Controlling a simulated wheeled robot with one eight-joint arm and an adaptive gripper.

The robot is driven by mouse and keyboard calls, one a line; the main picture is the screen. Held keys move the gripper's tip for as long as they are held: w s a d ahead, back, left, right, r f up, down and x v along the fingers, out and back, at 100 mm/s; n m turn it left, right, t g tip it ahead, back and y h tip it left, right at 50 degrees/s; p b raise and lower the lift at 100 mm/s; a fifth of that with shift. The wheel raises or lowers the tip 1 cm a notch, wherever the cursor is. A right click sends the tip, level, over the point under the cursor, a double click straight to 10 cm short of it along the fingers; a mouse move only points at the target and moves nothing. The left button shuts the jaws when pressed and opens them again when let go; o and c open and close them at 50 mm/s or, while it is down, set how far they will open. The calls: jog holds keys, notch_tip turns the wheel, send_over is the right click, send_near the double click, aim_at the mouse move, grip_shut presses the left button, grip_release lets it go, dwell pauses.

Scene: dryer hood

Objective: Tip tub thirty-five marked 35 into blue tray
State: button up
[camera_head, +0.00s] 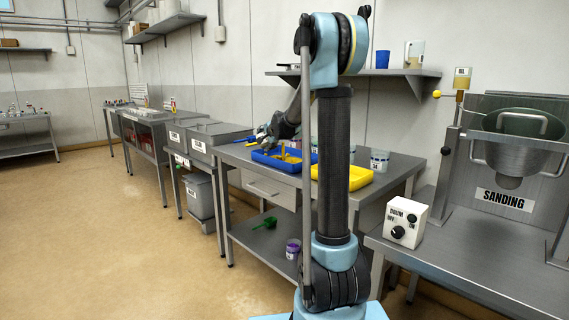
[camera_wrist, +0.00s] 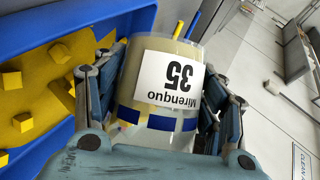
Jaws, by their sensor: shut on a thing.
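In the head view my gripper (camera_head: 266,139) is above the left end of the blue tray (camera_head: 262,160); the tub is not clear there.
A yellow tray (camera_head: 357,181) stands right of the blue tray on the steel table (camera_head: 400,177). A white tub (camera_head: 380,160) stands behind the yellow tray. Grey bins (camera_head: 213,133) stand to the left. A wall shelf (camera_head: 390,73) hangs above.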

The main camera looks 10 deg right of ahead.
jog(key=shift+d+f+m+y+p, duration=0.1)
jog(key=shift+f+m+y+p, duration=0.1)
jog(key=shift+m+y+p, duration=0.15)
dwell(0.7)
jog(key=shift+s+d+f+m+t+y+p, duration=0.1)
jog(key=shift+d+f+m+t+y+p, duration=0.1)
jog(key=shift+d+m+t+y+p, duration=0.45)
dwell(0.8)
jog(key=shift+s+d+r+m+t+y+p, duration=0.1)
jog(key=shift+d+r+m+t+y+p, duration=0.45)
jog(key=shift+d+r+m+y+p, duration=0.65)
dwell(2.4)
jog(key=shift+a+f+n+g+h+b, duration=0.4)
jog(key=shift+a+f+n+g+h, duration=0.2)
jog(key=shift+a+f+n+h, duration=0.35)
jog(key=shift+h, duration=0.25)
